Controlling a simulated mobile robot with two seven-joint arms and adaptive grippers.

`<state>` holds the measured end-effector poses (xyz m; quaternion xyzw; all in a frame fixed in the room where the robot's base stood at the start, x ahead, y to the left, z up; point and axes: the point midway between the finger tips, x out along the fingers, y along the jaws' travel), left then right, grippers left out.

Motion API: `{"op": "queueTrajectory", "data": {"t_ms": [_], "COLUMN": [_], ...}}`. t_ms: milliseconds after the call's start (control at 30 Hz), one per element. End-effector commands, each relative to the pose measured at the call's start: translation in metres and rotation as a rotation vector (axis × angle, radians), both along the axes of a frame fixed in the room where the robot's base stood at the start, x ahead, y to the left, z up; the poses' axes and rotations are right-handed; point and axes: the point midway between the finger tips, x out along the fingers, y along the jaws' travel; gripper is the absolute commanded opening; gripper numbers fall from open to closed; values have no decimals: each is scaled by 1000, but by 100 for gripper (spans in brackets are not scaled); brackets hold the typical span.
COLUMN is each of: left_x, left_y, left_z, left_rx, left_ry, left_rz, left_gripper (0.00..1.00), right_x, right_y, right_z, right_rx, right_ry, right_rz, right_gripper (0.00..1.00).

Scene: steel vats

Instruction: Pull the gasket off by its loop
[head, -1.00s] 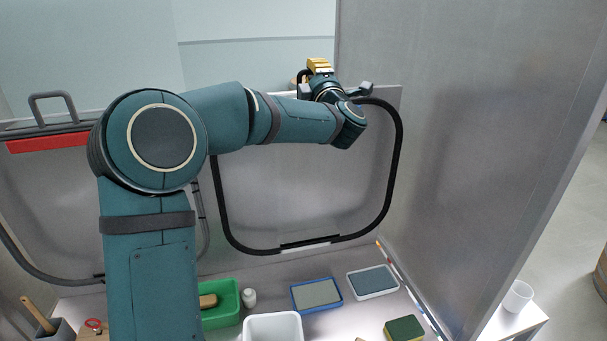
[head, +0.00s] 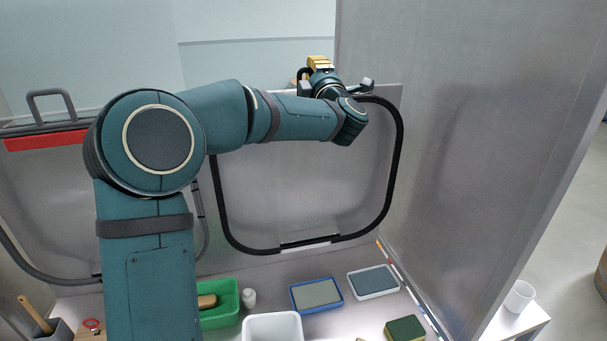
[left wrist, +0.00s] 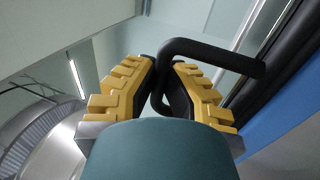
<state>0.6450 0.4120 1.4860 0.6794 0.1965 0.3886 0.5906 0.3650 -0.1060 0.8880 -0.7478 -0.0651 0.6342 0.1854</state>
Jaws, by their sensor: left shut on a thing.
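The black gasket (head: 400,150) runs as a rounded rectangle on the grey steel panel; my left arm hides part of its upper run. My left gripper (head: 319,66) is at the panel's top edge, above the gasket. In the left wrist view, its yellow-padded fingers (left wrist: 163,82) are closed on a bent black loop (left wrist: 210,54) standing up between them. Where the loop joins the gasket is hidden in the head view. My right gripper is out of view.
Below lie a green tub (head: 222,303), a white tub (head: 272,327), a blue-rimmed pad (head: 317,294), a grey pad (head: 373,282) and a sponge (head: 405,329). A steel side wall (head: 470,130) stands close on the right. A grey handle (head: 50,96) is at the left.

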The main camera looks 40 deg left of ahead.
Motion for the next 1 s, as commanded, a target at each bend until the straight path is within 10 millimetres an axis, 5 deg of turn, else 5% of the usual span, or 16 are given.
{"op": "queueTrajectory", "data": {"t_ms": [1000], "left_x": [-24], "left_y": [-29], "left_z": [-1], "left_rx": [-1], "left_ry": [-1], "left_rz": [-3], "left_gripper": [0], "right_x": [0], "right_y": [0], "right_z": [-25], "right_rx": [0], "right_ry": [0], "right_rz": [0], "right_gripper": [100]}}
